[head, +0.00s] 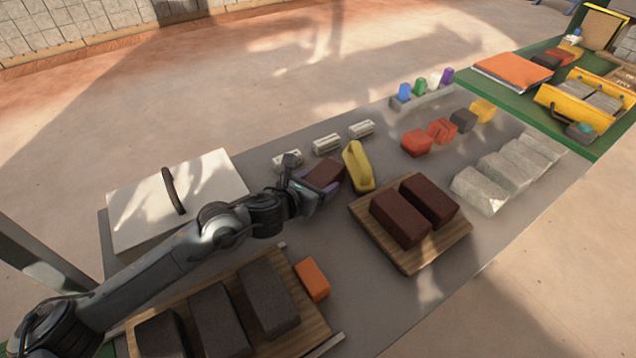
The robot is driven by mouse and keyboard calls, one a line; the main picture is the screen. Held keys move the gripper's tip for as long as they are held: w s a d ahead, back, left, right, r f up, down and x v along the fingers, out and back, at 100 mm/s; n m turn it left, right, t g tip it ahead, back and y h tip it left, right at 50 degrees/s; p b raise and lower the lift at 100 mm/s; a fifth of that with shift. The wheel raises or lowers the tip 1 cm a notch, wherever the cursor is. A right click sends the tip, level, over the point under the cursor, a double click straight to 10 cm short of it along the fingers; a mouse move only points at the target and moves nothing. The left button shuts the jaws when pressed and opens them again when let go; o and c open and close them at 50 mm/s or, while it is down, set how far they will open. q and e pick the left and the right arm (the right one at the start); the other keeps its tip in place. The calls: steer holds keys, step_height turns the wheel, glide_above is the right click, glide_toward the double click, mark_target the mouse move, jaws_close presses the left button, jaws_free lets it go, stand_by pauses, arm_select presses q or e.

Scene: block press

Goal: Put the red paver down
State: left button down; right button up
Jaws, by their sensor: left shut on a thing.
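My left gripper (312,187) is shut on a dark red paver (326,171) near the middle of the grey table. The paver lies close to the left of a yellow handled tool (357,167). I cannot tell whether the paver touches the table. A wooden board (422,260) to the right of the gripper carries two dark red pavers, a left one (398,219) and a right one (430,199), side by side. The fingers partly hide the held paver. My right gripper is not in view.
A wooden board (316,332) with dark grey pavers (270,298) and an orange block (312,279) stand front left. A white lidded box (217,177) is at left. Pale blocks (480,188) and red blocks (416,142) stand at right. The grey table (455,310) is bare at front right.

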arm_select(q)
steer(key=shift+c, duration=2.4)
jaws_free()
steer(key=shift+f, duration=0.2)
steer(key=o, duration=0.4)
steer(key=shift+c, duration=0.2)
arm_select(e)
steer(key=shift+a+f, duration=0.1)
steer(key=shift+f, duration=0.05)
arm_select(q)
steer(key=shift+r, duration=0.2)
steer(key=shift+s+a+r, duration=0.15)
steer(key=shift+a, duration=0.05)
steer(key=p+v, duration=0.3)
steer(key=v, duration=0.6)
steer(key=shift+s+a+r, duration=0.15)
steer(key=shift+s, duration=0.1)
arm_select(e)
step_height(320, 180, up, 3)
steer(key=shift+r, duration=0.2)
arm_select(q)
steer(key=shift+v, duration=0.95)
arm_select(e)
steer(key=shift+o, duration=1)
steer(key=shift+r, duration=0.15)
